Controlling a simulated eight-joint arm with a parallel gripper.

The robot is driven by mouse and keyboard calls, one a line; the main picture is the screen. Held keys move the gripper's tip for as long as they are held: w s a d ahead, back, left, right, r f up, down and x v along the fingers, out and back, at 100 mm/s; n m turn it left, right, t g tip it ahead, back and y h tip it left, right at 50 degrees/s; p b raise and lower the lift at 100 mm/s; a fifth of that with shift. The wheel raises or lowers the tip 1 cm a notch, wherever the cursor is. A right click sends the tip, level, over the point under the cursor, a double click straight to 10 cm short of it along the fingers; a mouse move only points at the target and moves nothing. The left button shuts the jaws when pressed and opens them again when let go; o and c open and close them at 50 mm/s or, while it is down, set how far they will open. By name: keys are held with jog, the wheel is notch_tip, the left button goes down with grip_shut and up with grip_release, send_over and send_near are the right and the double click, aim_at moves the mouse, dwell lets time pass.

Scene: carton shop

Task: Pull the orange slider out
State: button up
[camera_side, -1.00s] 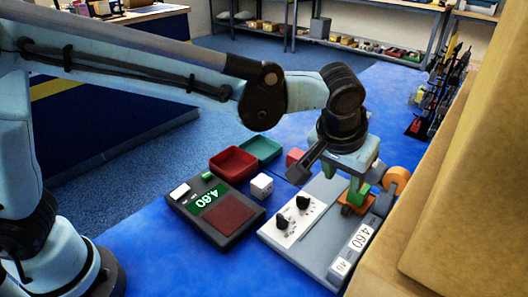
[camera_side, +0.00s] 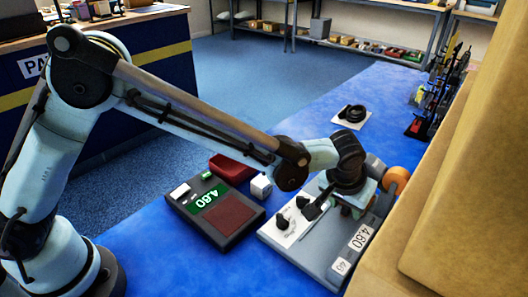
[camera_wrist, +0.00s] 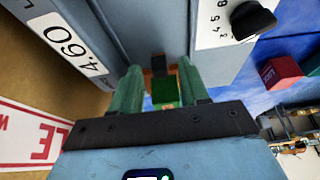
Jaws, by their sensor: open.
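The orange slider (camera_wrist: 148,82) shows in the wrist view as small orange parts around a green block (camera_wrist: 165,92) and a dark piece. It lies between the two green fingers of my gripper (camera_wrist: 158,72). The fingers are open, one on each side, and I cannot tell whether they touch it. In the side view my gripper (camera_side: 352,209) is low over the grey device (camera_side: 322,252) with the 4.60 label. My wrist hides the slider and most of the fingers there.
The device carries black knobs (camera_side: 282,221) on a white panel and an orange disc (camera_side: 397,178) at its right. A large carton (camera_side: 420,215) stands close at the right.

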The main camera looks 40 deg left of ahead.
jog(key=shift+f, duration=0.15)
jog(key=shift+c, duration=0.2)
grip_shut()
jog(key=s, duration=1.1)
jog(key=shift+s, duration=0.25)
jog(key=shift+o, duration=0.2)
grip_release()
